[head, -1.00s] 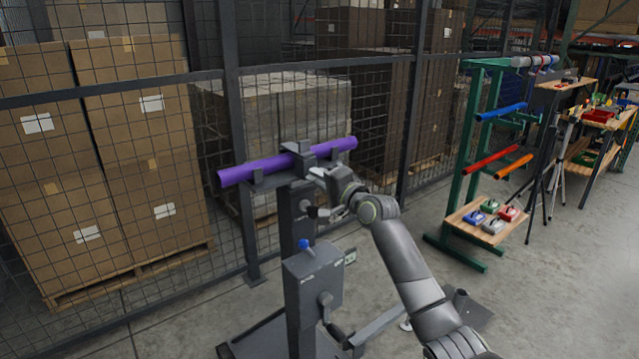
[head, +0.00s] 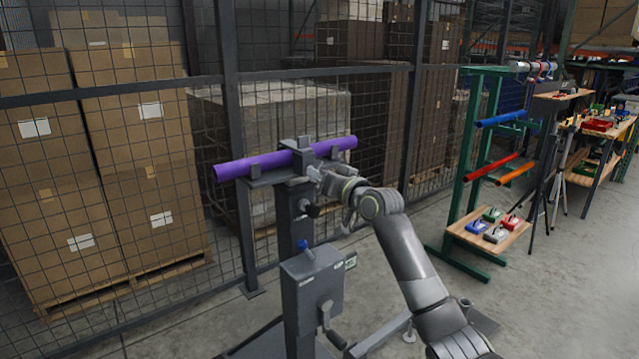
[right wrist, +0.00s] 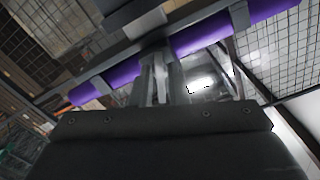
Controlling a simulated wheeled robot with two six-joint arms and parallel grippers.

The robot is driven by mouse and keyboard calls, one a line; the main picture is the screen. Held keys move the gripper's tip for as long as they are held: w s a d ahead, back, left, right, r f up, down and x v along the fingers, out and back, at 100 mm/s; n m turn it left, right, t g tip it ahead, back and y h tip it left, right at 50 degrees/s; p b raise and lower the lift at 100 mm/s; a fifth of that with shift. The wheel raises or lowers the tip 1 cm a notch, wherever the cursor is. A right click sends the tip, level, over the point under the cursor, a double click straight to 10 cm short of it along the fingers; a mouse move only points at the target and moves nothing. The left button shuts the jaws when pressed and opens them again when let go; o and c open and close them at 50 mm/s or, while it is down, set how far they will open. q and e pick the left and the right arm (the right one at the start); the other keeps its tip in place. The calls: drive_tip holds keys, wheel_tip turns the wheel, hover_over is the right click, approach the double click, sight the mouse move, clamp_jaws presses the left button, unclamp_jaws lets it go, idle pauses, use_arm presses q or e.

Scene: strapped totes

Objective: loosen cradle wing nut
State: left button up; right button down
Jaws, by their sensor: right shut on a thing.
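A purple tube (head: 262,164) lies in the grey cradle (head: 262,180) on top of a grey post stand. It also crosses the right wrist view (right wrist: 205,38). My right gripper (head: 315,173) is at the right front of the cradle, just below the tube's clamp block (head: 301,155). Its fingers (right wrist: 158,82) are shut on a small part there, which I take for the wing nut. The fingers hide that part, so its turn cannot be seen. My left gripper is not in view.
A grey stand box (head: 312,287) with a blue knob (head: 303,245) and a crank stands below the cradle. A mesh fence (head: 228,100) runs close behind. A green rack (head: 466,150) with coloured tubes stands at right. Open floor lies between.

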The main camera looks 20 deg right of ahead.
use_arm(q)
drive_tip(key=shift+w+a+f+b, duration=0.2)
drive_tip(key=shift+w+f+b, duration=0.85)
drive_tip(key=shift+b, duration=0.75)
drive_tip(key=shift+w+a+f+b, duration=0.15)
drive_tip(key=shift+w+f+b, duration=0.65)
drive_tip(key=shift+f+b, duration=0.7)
use_arm(e)
drive_tip(key=shift+w+d+r+n, duration=0.1)
drive_tip(key=shift+d+n, duration=0.1)
drive_tip(key=shift+n, duration=4.1)
drive_tip(key=shift+d+r+n, duration=0.1)
drive_tip(key=shift+d+n, duration=0.05)
drive_tip(key=shift+n, duration=4.15)
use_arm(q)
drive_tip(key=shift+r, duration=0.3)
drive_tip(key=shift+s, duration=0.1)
use_arm(e)
drive_tip(key=c, duration=1.6)
unclamp_jaws()
drive_tip(key=shift+o, duration=0.2)
